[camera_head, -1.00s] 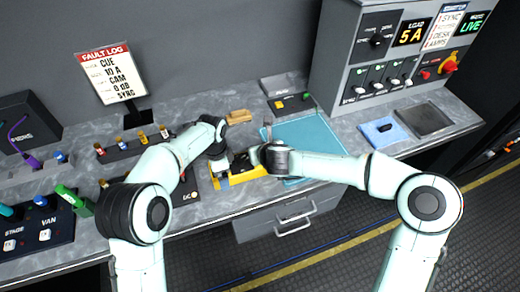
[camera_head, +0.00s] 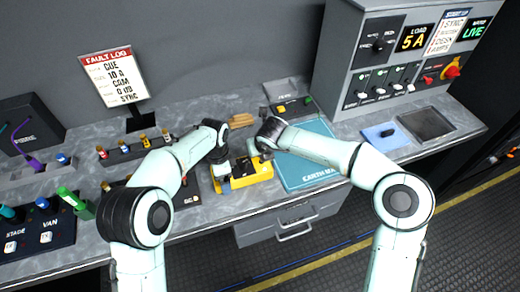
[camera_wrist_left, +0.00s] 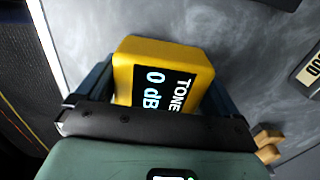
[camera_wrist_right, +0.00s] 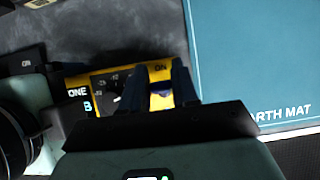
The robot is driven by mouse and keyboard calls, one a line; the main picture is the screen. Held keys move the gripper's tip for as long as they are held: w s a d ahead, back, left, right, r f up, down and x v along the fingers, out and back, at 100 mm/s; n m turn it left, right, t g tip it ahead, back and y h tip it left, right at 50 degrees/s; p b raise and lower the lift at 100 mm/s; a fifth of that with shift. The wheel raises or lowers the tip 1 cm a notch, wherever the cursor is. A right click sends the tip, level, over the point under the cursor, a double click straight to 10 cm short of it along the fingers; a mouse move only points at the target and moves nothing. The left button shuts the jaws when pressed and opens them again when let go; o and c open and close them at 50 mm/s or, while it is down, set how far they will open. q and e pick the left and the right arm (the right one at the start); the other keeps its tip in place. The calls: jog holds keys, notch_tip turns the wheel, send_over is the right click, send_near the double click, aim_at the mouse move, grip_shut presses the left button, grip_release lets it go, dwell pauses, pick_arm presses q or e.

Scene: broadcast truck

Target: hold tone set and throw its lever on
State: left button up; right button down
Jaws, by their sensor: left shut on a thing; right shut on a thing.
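The tone set is a yellow box (camera_head: 252,178) near the bench's front edge. My left gripper (camera_head: 224,168) is shut on its left end. In the left wrist view the tone set (camera_wrist_left: 148,56) sits between the fingers, its dark display reading "TONE 0 dB". My right gripper (camera_head: 260,152) is over the other end. In the right wrist view, its fingers (camera_wrist_right: 160,90) straddle a part beside the dial, near the "ON" label on the tone set (camera_wrist_right: 78,80). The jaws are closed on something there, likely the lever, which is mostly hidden.
The blue-green earth mat (camera_head: 305,165) lies right of the tone set. A grey switch cabinet (camera_head: 340,60) stands back right. Plug racks (camera_head: 130,150) are at left.

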pick_arm(q)
jog(key=shift+a, duration=0.1)
pick_arm(e)
jog(key=c, duration=0.9)
grip_release()
jog(key=v, duration=1.2)
pick_arm(q)
jog(key=o, duration=0.9)
